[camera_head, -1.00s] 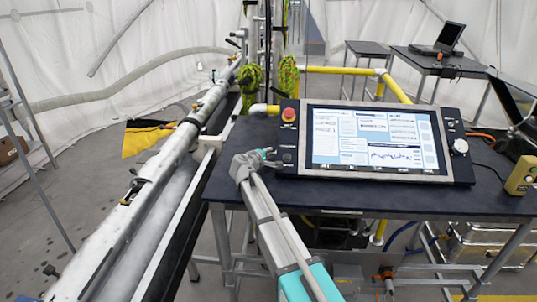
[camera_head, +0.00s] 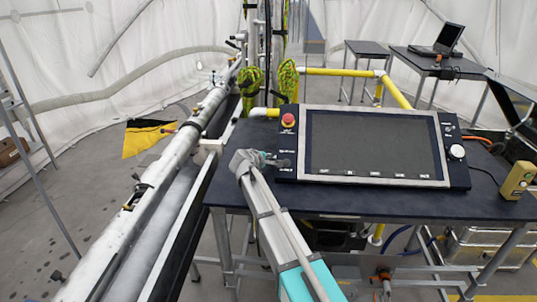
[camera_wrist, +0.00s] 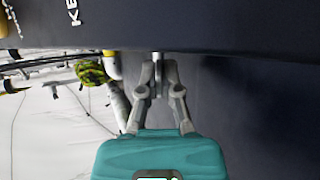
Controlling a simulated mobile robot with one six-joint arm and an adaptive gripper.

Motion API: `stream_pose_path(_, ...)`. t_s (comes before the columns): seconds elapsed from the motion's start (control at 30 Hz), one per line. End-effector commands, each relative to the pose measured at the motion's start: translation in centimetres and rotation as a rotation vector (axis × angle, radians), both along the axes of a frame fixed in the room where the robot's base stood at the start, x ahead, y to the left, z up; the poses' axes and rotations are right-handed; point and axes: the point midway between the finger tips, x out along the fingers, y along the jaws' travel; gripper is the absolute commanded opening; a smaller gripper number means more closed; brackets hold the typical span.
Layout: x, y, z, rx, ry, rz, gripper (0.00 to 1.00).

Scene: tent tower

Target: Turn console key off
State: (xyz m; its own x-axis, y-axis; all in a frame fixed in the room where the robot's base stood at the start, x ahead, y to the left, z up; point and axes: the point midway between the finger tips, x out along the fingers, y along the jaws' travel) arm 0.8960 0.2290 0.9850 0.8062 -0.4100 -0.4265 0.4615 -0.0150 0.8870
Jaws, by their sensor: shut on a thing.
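The console (camera_head: 463,178) stands on the dark table, and its wide screen (camera_head: 375,143) is dark. In the wrist view the console's dark panel (camera_wrist: 230,25) fills the top, with part of a white label showing. My gripper (camera_head: 276,161) is at the lower left of the console's face. In the wrist view my gripper (camera_wrist: 157,78) is shut on the small pale key (camera_wrist: 157,59) at the panel. The fingers hide most of the key, so I cannot read its exact angle.
A red stop button (camera_head: 288,119) sits just above my gripper on the console, and a pale knob (camera_head: 457,152) is on its right side. A long metal tube (camera_head: 150,185) runs along the left.

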Motion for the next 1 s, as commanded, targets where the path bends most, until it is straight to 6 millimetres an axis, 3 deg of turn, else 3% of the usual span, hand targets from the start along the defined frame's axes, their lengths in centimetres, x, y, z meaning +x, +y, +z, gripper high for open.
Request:
stream_pose_path(0.17, 0.18, 0.02, 0.65, 0.007, 0.138, -0.002, 0.00)
stream_pose_path(1.0, 0.26, 0.14, 0.03, 0.031, 0.904, -0.001, 0.00)
